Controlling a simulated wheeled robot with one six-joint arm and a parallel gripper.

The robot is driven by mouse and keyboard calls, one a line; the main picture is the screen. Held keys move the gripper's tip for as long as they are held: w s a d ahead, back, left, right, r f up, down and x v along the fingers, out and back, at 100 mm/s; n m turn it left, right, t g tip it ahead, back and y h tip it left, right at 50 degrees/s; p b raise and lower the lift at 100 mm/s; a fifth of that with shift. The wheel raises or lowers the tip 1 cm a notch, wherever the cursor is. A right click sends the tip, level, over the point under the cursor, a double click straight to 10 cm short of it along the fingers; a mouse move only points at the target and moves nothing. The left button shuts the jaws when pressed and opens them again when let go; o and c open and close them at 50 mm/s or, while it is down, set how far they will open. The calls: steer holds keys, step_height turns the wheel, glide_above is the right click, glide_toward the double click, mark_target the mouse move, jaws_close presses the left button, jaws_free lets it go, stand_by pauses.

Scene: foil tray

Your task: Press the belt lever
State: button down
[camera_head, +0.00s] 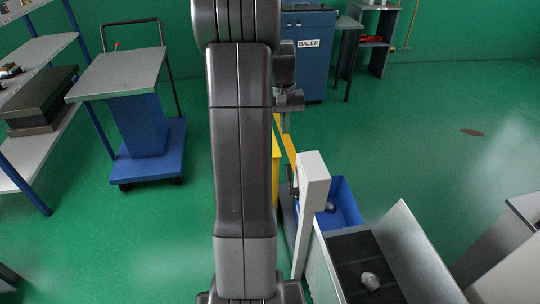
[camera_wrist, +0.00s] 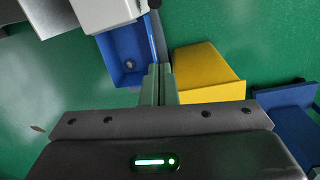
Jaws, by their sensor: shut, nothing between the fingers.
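A white post (camera_head: 312,185) stands beside the conveyor belt (camera_head: 350,252). A small dark fitting (camera_head: 292,180) on the post's left side may be the belt lever; its shape is too small to tell. My gripper (camera_head: 286,124) is shut and empty, pointing down above and behind the post, apart from it. In the wrist view its closed fingers (camera_wrist: 158,84) show between a blue bin (camera_wrist: 127,50) and a yellow bin (camera_wrist: 210,68). The white post's top (camera_wrist: 104,12) is at the upper edge there. My arm hides part of the middle in the head view.
A crumpled silvery piece (camera_head: 370,281) lies on the belt. The blue bin (camera_head: 347,204) at the belt's far end holds a small grey piece (camera_head: 330,206). A blue cart (camera_head: 140,125) and shelf stand left; a blue baler (camera_head: 308,60) stands behind.

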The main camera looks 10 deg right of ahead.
stand_by(0.4)
steer(key=s+f+p, duration=0.2)
steer(key=s+f, duration=0.2)
steer(key=f, duration=0.4)
steer(key=shift+s+f, duration=0.2)
stand_by(0.5)
